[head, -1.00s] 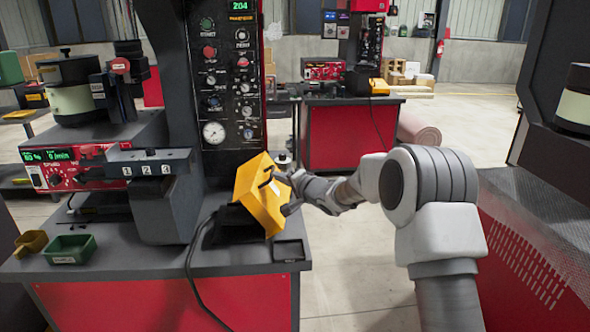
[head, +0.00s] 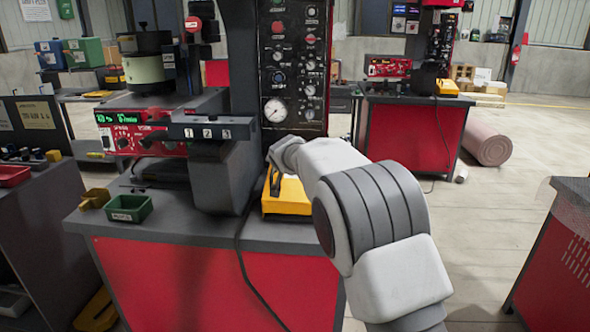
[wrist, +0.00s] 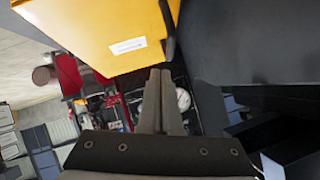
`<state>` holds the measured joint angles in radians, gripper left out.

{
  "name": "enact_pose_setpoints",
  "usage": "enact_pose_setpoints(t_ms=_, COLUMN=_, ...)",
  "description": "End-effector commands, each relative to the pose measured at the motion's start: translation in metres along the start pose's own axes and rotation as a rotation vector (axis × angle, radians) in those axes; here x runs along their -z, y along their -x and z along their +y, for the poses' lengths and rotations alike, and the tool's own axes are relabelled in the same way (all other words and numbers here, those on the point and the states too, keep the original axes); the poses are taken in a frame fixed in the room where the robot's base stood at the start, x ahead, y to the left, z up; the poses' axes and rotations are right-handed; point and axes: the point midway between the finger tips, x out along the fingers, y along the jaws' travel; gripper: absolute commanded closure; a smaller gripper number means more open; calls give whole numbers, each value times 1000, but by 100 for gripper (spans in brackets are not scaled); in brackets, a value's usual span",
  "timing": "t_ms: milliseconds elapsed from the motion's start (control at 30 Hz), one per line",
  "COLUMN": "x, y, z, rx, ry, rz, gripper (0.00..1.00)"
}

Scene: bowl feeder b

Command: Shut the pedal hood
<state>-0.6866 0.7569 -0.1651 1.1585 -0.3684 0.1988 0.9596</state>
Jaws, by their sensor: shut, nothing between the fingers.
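The yellow pedal hood (head: 287,198) sits low and looks about level on the front right of the grey bench, partly hidden by my arm. I cannot tell whether it is fully down. In the wrist view the hood (wrist: 105,28) fills the upper left, with a white label and a dark bar at its right edge. My gripper (wrist: 160,73) is shut and empty, its fingertips close to the hood's edge near the dark bar. I cannot tell whether they touch it. In the head view my gripper (head: 275,180) shows dark fingers at the hood's left side.
The press column with its gauge panel (head: 293,70) rises behind the hood. A grey block numbered 1 2 3 (head: 212,130) stands to the left. A green tray (head: 129,208) sits at the bench's left. A black cable (head: 240,250) hangs over the front.

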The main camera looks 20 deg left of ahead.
Motion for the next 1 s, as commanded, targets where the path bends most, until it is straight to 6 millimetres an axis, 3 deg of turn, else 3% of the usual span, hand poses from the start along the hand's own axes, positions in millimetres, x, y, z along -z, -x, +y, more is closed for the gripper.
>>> enact_pose_setpoints(t_ms=300, x=-24, y=-15, z=-15, rx=-77, ry=126, rz=0, gripper=100)
enact_pose_setpoints(t_ms=1000, x=-31, y=-19, z=-19, rx=-105, ry=169, rz=-2, gripper=100)
